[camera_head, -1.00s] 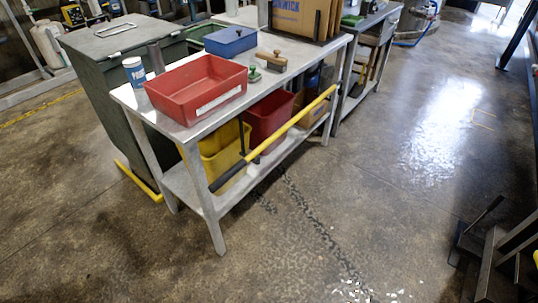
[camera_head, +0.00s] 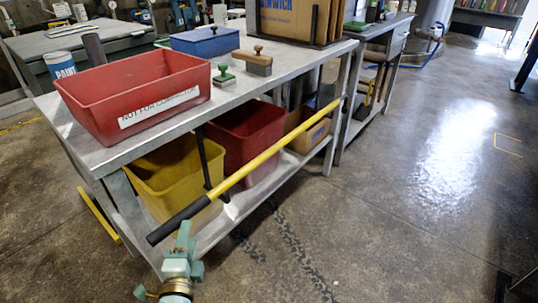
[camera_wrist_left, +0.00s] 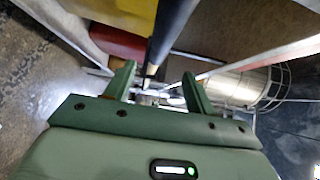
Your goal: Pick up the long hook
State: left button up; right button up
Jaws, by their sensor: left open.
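The long hook (camera_head: 258,160) is a yellow pole with a black grip at its near left end. It rests slantwise along the front of the metal table, near a black upright bracket. My left gripper (camera_head: 184,236) is just below the black grip in the head view. In the left wrist view its green fingers (camera_wrist_left: 158,85) are apart, and the dark grip of the long hook (camera_wrist_left: 172,32) runs down toward the gap between them. I cannot tell whether they touch it. My right gripper is not in view.
The metal table (camera_head: 225,105) carries a red tray (camera_head: 135,92), a blue box (camera_head: 205,40) and a brush (camera_head: 252,62). Yellow (camera_head: 170,175) and red (camera_head: 248,135) bins stand on its lower shelf behind the pole.

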aim_at(189, 217)
pick_arm(q)
jog(key=w, duration=0.2)
jog(key=shift+w+a, duration=0.2)
jog(key=shift+w, duration=0.2)
jog(key=w, duration=0.2)
jog(key=w+a, duration=0.1)
jog(key=w, duration=0.1)
jog(key=shift+w+f+b, duration=0.15)
jog(key=shift+w+b, duration=0.2)
jog(key=shift+w, duration=0.05)
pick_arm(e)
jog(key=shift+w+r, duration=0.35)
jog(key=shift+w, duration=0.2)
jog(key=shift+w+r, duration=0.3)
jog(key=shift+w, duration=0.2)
pick_arm(q)
jog(key=c, duration=1)
jog(key=shift+c, duration=0.7)
jog(key=shift+r, duration=0.2)
